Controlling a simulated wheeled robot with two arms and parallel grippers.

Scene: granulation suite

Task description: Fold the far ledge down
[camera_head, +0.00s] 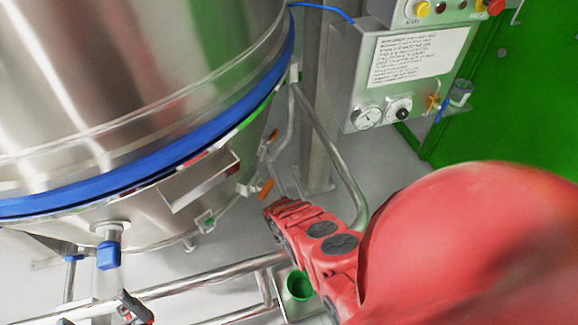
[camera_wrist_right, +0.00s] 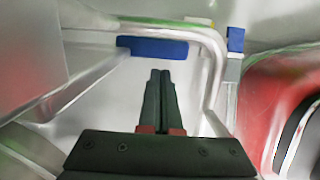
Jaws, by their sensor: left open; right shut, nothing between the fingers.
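A steel ledge (camera_head: 200,180) juts from the side of the large steel vessel (camera_head: 130,85), just under its blue band. It looks like the far ledge and stands out from the wall. My left gripper (camera_head: 98,312) shows only partly at the bottom edge, open and apart from the ledge. My right arm reaches in from the right in the head view, and its gripper is hidden there. In the right wrist view my right gripper (camera_wrist_right: 160,80) is shut with nothing between the fingers. A grey slab (camera_wrist_right: 85,88) lies left of it; I cannot tell if it is the ledge.
A bent steel tube (camera_head: 335,145) stands right of the vessel. A blue-capped outlet (camera_head: 108,252) hangs below it. A horizontal steel rail (camera_head: 200,280) and a green cup (camera_head: 299,285) are at the bottom. A control box (camera_head: 400,70) stands at upper right. Some floor shows between.

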